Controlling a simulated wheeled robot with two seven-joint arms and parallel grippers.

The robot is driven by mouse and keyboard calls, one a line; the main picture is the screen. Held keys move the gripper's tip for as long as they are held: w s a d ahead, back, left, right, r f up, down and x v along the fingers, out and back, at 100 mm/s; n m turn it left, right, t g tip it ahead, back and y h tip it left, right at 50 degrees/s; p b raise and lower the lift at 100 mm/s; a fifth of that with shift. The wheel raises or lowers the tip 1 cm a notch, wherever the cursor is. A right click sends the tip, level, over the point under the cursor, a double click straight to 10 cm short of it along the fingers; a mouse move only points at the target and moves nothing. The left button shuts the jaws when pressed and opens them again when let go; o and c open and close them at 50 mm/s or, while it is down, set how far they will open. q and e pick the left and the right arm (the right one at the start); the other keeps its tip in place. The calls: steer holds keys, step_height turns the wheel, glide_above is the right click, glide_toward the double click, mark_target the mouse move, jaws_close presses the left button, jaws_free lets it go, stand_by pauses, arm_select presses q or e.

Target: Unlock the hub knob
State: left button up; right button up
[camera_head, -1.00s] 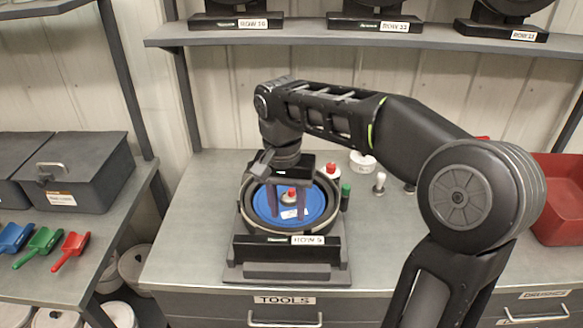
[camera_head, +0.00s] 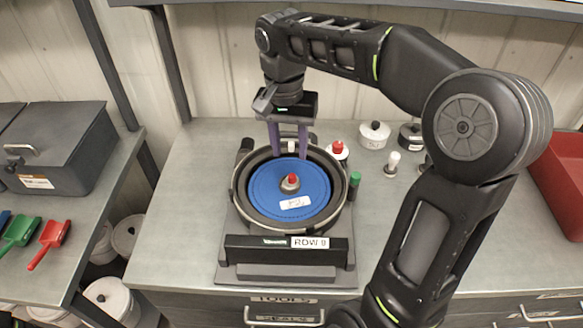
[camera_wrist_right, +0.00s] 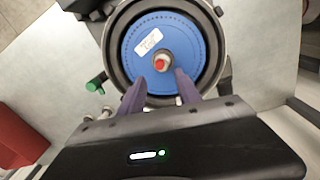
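The hub knob (camera_head: 290,182), grey with a red top, sits at the centre of the blue seed disc (camera_head: 268,190) inside the black round meter housing (camera_head: 240,205). The knob also shows in the right wrist view (camera_wrist_right: 161,63). My right gripper (camera_head: 289,156) is above the far part of the disc, behind the knob and apart from it. Its two purple fingers point down and are spread with an empty gap between them, as the right wrist view (camera_wrist_right: 156,82) shows too. My left gripper is not in either view.
The meter stands on a dark base labelled ROW (camera_head: 285,248) on the grey bench. A green-capped item (camera_head: 354,182) and a red-capped item (camera_head: 338,150) stand close at its right. White-topped items (camera_head: 375,134) stand farther back. A red bin (camera_head: 560,180) is at the right.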

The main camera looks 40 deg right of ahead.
mark_target(292, 175)
steer(key=shift+s+d+f+p, duration=0.1)
steer(key=shift+f+p, duration=0.2)
steer(key=shift+f, duration=1.7)
steer(key=shift+s+d+f+p, duration=0.1)
steer(key=shift+f+p, duration=0.2)
steer(key=shift+f, duration=1.65)
steer(key=shift+c, duration=0.3)
jaws_close()
